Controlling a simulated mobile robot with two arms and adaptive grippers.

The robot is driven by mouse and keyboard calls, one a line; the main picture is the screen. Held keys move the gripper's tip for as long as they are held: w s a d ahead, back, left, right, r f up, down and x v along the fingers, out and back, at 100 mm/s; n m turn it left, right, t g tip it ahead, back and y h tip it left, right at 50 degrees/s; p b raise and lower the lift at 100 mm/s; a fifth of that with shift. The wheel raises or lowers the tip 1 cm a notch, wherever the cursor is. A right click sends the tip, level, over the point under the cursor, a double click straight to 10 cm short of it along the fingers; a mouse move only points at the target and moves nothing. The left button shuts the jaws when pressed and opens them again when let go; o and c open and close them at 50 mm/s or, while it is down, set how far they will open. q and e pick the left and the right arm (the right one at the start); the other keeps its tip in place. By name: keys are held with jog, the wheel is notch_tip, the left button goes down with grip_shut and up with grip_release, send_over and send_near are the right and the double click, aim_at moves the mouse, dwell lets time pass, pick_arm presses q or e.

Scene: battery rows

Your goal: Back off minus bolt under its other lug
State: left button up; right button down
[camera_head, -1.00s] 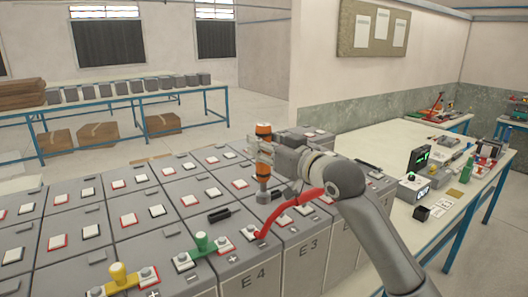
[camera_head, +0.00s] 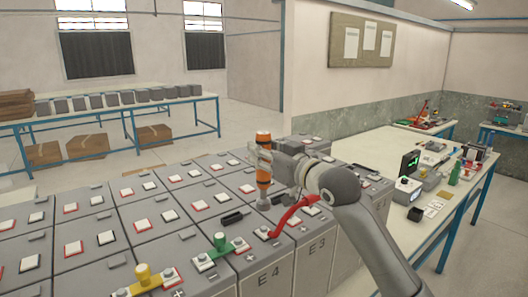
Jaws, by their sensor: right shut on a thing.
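My right gripper (camera_head: 264,157) is shut on an upright orange-and-black tool (camera_head: 264,174). The tool's grey lower end hangs above the battery tops, behind the red cable; I cannot tell whether it touches anything. The red cable (camera_head: 289,216) has one lug at a bolt (camera_head: 264,232) beside a minus mark on the battery marked E4 (camera_head: 270,273). It arches right toward the battery marked E3 (camera_head: 317,248), and its other end is partly hidden by my right arm. My left gripper is not in view.
A green link (camera_head: 220,242) and a yellow link (camera_head: 143,277) join terminals along the front row. A black bar (camera_head: 231,217) lies behind the green link. A bench (camera_head: 376,148) with instruments stands at the right. Rows of grey batteries fill the left.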

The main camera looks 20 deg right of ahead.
aim_at(268, 181)
jog(key=shift+f+b, duration=0.45)
jog(key=shift+f, duration=0.2)
jog(key=shift+f+b, duration=0.8)
jog(key=shift+f, duration=0.75)
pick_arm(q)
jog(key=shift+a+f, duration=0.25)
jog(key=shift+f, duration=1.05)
pick_arm(e)
jog(key=shift+d+f, duration=0.1)
jog(key=shift+f, duration=0.3)
pick_arm(q)
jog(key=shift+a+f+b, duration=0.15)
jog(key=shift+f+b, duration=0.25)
jog(key=shift+b, duration=0.2)
pick_arm(e)
jog(key=shift+f, duration=0.9)
